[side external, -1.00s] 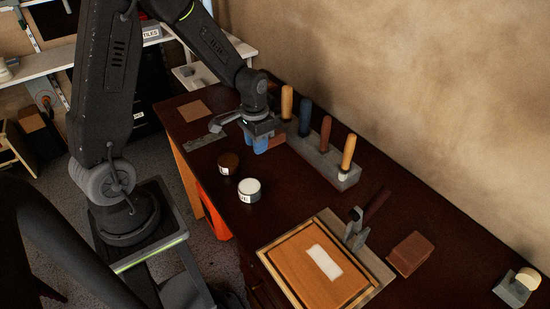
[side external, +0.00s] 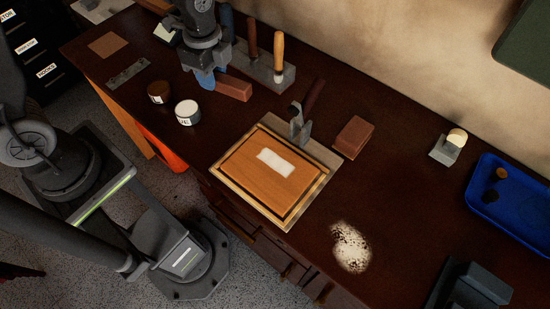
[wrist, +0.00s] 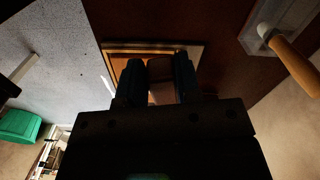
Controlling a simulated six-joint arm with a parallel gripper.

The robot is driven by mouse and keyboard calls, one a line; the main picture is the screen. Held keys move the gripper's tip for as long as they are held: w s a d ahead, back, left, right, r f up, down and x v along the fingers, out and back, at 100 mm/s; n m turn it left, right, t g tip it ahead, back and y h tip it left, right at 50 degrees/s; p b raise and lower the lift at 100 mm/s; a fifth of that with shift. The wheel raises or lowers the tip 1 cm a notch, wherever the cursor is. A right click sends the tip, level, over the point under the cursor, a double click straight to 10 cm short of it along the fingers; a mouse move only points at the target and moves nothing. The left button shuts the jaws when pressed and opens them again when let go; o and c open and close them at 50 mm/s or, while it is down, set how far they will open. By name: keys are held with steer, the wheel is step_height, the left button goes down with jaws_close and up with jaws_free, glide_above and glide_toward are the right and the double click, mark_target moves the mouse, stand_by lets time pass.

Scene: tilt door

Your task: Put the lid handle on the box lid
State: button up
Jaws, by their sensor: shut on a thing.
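My gripper (side external: 205,80), with blue fingers, is shut on a reddish-brown block (side external: 234,88), which I take to be the lid handle. It is at the back left of the bench, in front of the tool rack. In the wrist view, the block (wrist: 160,70) sits between the two fingers (wrist: 159,78). Whether it clears the bench is hard to tell. The box lid (side external: 250,178) is an orange-brown panel with a white patch (side external: 275,162) on top. It lies in a pale wooden frame, to the right of and nearer than my gripper.
A brown tin (side external: 158,92) and a white tin (side external: 187,112) stand left of the lid. A grey rack (side external: 262,66) with handled tools is behind my gripper. A grey metal tool (side external: 299,124) and a brick-like block (side external: 354,137) stand beyond the lid. Pale granules (side external: 350,247) lie at right.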

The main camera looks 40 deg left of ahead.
steer(key=d+m, duration=0.3)
steer(key=d, duration=0.1)
glide_above(261, 152)
step_height(261, 152, down, 6)
steer(key=shift+a+f, duration=0.1)
steer(key=shift+f, duration=2.2)
steer(key=shift+f, duration=0.1)
steer(key=o, duration=1)
